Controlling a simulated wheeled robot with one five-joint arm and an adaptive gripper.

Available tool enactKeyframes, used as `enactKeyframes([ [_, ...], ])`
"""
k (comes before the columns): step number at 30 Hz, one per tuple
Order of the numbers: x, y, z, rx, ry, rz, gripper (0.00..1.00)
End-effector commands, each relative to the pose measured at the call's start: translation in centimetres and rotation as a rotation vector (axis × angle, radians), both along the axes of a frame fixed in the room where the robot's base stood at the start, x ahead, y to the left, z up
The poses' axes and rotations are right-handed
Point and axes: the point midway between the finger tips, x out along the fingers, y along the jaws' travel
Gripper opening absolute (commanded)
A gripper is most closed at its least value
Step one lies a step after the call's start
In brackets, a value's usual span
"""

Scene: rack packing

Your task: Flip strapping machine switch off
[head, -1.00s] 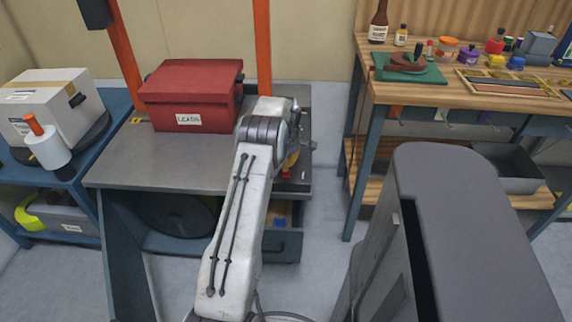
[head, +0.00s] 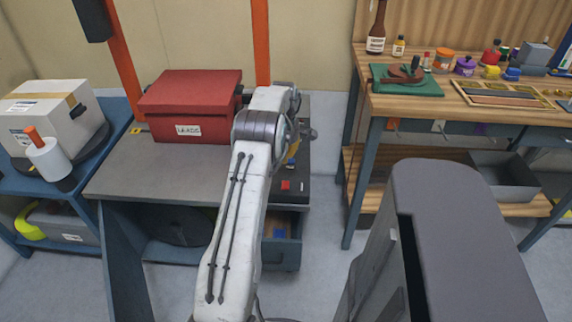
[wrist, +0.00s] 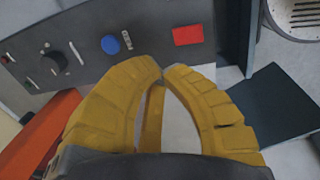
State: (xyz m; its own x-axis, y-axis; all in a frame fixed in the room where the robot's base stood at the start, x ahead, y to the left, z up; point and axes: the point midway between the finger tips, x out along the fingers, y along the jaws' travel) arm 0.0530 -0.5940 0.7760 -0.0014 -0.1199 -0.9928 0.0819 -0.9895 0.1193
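The strapping machine's grey top (head: 150,170) stands left of centre in the head view, with a dark control panel (head: 290,200) at its right end. A red rectangular switch (head: 285,185) shows on that panel; it also shows in the wrist view (wrist: 187,35) at the upper right. Whether it is on or off cannot be told. My gripper is mostly hidden behind my arm in the head view. In the wrist view its yellow fingers (wrist: 162,74) meet nearly tip to tip, empty. The tips appear below and left of the red switch, not covering it.
On the panel are a blue button (wrist: 110,44) and a black knob (wrist: 54,62). A red box marked LEADS (head: 190,105) sits on the machine's top between orange posts (head: 262,45). A wooden workbench (head: 425,105) stands to the right, with floor between.

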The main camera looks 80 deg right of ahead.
Motion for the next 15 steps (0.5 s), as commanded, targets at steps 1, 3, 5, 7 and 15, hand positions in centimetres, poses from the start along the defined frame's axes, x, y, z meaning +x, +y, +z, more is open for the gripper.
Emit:
enactKeyframes([
  [1,0.0,-0.2,1.2,-0.005,0.0,0.0,0.0],
  [3,0.0,-0.4,2.4,-0.005,0.0,0.0,0.0],
  [5,0.0,-0.5,3.2,-0.004,0.0,0.0,0.0],
  [7,0.0,-0.5,4.1,-0.003,0.0,0.0,0.0],
  [15,0.1,-0.7,5.9,-0.001,0.0,0.0,0.0],
])
